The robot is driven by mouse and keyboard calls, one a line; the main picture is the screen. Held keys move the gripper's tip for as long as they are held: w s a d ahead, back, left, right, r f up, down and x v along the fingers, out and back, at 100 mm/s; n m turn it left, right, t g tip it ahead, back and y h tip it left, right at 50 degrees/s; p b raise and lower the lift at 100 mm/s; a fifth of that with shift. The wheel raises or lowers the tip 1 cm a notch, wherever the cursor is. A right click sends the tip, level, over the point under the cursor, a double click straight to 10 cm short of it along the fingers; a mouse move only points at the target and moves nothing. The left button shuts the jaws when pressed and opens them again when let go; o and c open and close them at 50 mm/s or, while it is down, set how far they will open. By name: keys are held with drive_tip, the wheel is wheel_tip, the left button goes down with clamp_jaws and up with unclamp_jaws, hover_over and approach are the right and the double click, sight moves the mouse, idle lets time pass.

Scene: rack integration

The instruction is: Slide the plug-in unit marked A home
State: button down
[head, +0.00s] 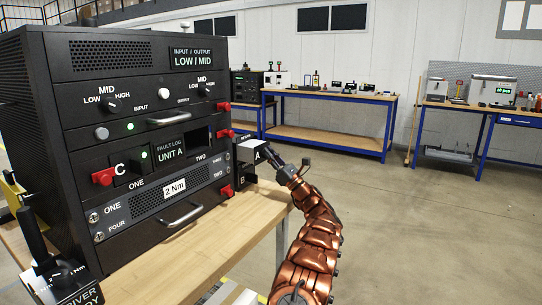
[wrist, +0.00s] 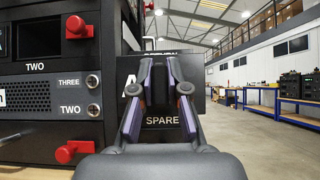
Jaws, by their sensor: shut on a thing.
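The plug-in unit marked A (head: 259,155) is a small dark box with a white letter, just right of the rack in the head view. My gripper (head: 283,172) is at its front and shut on it. In the wrist view my gripper (wrist: 166,72) covers much of unit A (wrist: 129,90), and the exact grip is hidden. A dark face marked SPARE (wrist: 163,122) shows between the fingers. The black rack (head: 40,110) has an open, empty bay (head: 198,141) marked TWO; this bay also shows in the wrist view (wrist: 77,45). Unit C (head: 119,171) sits in bay ONE.
Red knobs (head: 222,148) stick out beside the bay; more show in the wrist view (wrist: 75,27). A dark part marked B (head: 242,181) stands below unit A. A driver stand (head: 68,280) is at the front left. The wooden bench top (head: 200,235) is clear before the rack.

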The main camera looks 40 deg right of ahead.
sight(262, 158)
drive_tip(key=shift+w+a, duration=0.15)
drive_tip(key=shift+w, duration=0.5)
drive_tip(key=shift+w+a, duration=0.15)
drive_tip(key=shift+w, duration=0.45)
drive_tip(key=c, duration=1.1)
unclamp_jaws()
drive_tip(key=shift+w+a+y, duration=0.15)
drive_tip(key=shift+w+y, duration=0.05)
drive_tip(key=shift+y, duration=0.1)
drive_tip(key=shift+a+f, duration=0.1)
drive_tip(key=shift+s+f, duration=0.35)
drive_tip(key=v, duration=0.7)
drive_tip(key=d+v, duration=0.1)
drive_tip(key=v, duration=0.2)
drive_tip(key=shift+s+r, duration=0.2)
drive_tip(key=shift+s, duration=0.15)
drive_tip(key=shift+s+f, duration=0.3)
drive_tip(key=shift+s, duration=0.1)
